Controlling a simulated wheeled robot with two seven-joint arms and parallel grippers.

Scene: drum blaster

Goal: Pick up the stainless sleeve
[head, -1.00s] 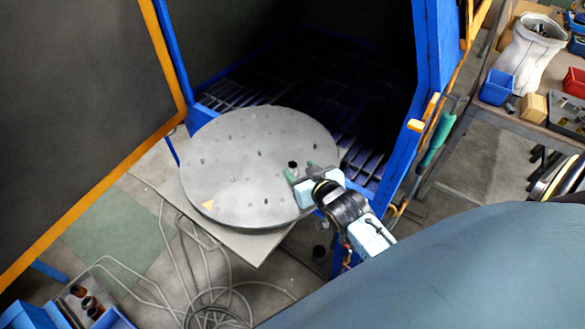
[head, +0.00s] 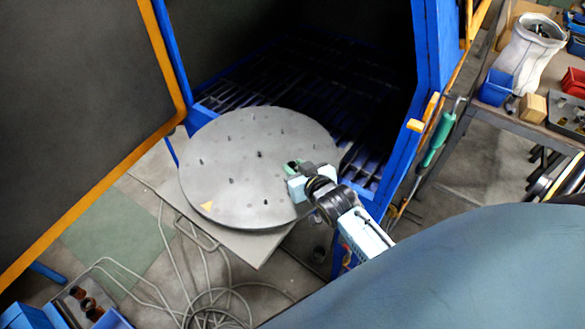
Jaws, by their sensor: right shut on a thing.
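The round grey turntable (head: 235,190) stands in front of the open blast cabinet. My right gripper (head: 292,167) is over the turntable's right edge, with green fingertips. It is shut on a small piece that I take to be the stainless sleeve. The fingers and gripper body hide most of this piece, so its outline and tilt are unclear. I cannot tell whether it touches the turntable. My left gripper is out of view.
The blue cabinet post (head: 425,60) rises to the right. A bench (head: 520,125) with bins is farther right. Hoses (head: 215,290) lie on the floor.

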